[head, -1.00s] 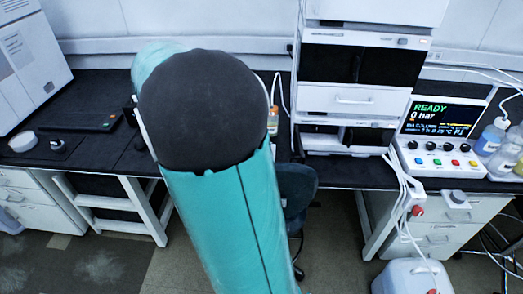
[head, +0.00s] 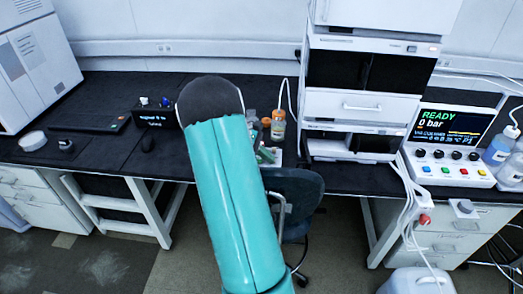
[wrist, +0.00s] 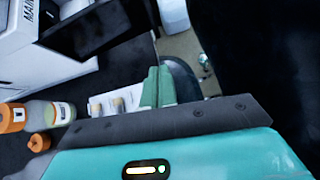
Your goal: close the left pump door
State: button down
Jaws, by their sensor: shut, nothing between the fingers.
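The instrument stack (head: 365,105) stands right of centre in the head view. Its lowest unit has a dark front opening (head: 335,143); I cannot tell for certain which part there is the left pump door. In the wrist view, a dark flat panel (wrist: 95,32) stands at the front of a white unit (wrist: 25,60) with a label starting "MAIN". I cannot tell how far any door stands open. My gripper (wrist: 158,82) shows as two green fingers shut together in the wrist view, with nothing between them. They are apart from the dark panel, to its lower right.
Orange-capped bottles (head: 278,125) stand left of the stack. A dark chair (head: 292,195) is in front of the bench. A control panel reading READY (head: 447,145) stands right of the stack, with white cables (head: 408,185) hanging down. The bench (head: 100,95) has free room at left.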

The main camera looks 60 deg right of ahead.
jog(key=s+d+f, duration=0.2)
jog(key=s, duration=0.4)
jog(key=shift+s+d+f, duration=0.25)
jog(key=shift+d+f, duration=0.05)
jog(key=shift+f, duration=0.1)
jog(key=shift+s, duration=0.1)
